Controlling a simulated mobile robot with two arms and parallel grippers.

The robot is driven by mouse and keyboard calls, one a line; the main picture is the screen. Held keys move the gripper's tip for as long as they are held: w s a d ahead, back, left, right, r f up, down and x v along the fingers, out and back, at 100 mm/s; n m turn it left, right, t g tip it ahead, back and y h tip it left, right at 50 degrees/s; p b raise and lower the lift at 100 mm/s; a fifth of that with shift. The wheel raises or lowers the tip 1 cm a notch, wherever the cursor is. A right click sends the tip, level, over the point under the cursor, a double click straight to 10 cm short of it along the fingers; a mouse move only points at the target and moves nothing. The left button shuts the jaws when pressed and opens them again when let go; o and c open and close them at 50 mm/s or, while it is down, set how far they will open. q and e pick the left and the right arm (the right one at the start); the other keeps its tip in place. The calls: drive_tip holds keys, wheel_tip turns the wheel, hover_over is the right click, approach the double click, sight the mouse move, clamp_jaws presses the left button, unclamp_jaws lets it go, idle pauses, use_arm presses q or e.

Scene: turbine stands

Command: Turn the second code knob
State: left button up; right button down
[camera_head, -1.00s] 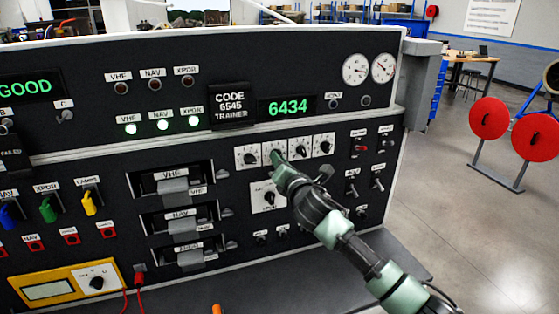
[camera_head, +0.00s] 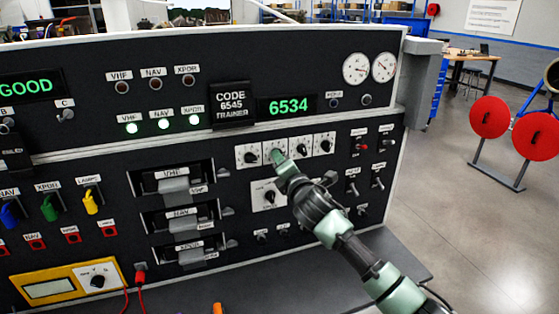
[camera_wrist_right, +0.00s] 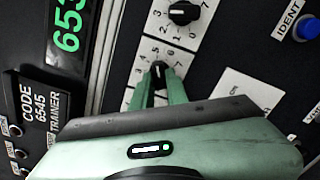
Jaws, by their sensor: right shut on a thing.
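The second code knob (camera_wrist_right: 158,70) is a black knob on a white numbered plate. My right gripper (camera_head: 278,157) is shut on it, with one green finger on each side in the wrist view. In the head view the gripper covers most of the knob. The green code display (camera_head: 287,105) reads 6534. The placard (camera_head: 232,104) beside it reads CODE 6545 TRAINER. The first code knob (camera_head: 248,156) is left of the gripper; the third (camera_head: 301,149) and fourth (camera_head: 323,146) are right of it. My left gripper is not in view.
A lower knob (camera_head: 269,195) sits just below my gripper. Toggle switches (camera_head: 378,184) are to the right, and drawer-like VHF, NAV and XPDR units (camera_head: 176,187) to the left. A yellow meter (camera_head: 68,284) with red leads stands at lower left.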

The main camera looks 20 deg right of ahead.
drive_tip(key=c, duration=1.4)
unclamp_jaws()
drive_tip(key=shift+s, duration=0.1)
drive_tip(key=s+b, duration=0.2)
drive_tip(key=s, duration=0.5)
drive_tip(key=shift+s+d, duration=0.15)
drive_tip(key=shift+s, duration=0.15)
